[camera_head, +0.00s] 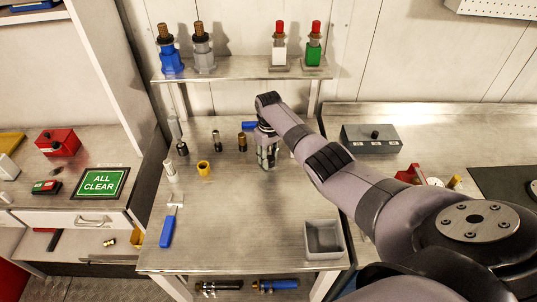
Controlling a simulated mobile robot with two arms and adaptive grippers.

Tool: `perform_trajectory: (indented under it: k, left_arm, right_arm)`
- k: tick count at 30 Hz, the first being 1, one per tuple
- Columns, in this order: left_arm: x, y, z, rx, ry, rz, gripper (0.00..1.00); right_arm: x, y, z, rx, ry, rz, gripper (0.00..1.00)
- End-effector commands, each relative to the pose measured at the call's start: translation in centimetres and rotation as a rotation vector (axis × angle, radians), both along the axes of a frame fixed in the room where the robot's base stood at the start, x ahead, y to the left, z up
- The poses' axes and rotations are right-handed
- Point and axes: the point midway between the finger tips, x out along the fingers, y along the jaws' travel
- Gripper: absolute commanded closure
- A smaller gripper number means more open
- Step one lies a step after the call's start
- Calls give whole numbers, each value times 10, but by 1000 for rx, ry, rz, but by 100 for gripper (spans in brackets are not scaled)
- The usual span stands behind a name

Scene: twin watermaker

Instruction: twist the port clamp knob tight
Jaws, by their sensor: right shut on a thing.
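My right gripper (267,164) points down over the rear middle of the steel table (225,235). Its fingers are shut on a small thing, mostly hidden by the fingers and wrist. Its place fits the port clamp knob, but I cannot make out the knob's shape or how tight it is. A blue part (249,125) shows just behind and left of the gripper. My left gripper is not in view.
Small dark fittings (217,140), a brass-topped one (242,142) and a yellow ring (203,168) stand left of the gripper. A blue-handled tool (168,228) lies at the left edge. A grey bin (324,239) sits front right. The table's front middle is clear.

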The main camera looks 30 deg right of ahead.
Motion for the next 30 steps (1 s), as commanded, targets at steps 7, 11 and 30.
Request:
perform_trajectory:
  k: [7,11,30]
  left_arm:
    - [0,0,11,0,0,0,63]
    - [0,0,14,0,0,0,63]
    - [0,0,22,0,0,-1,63]
  right_arm:
    - [1,-1,2,2,-2,-233,98]
    - [1,-1,2,2,-2,-346,98]
    - [1,-4,1,1,-4,-648,98]
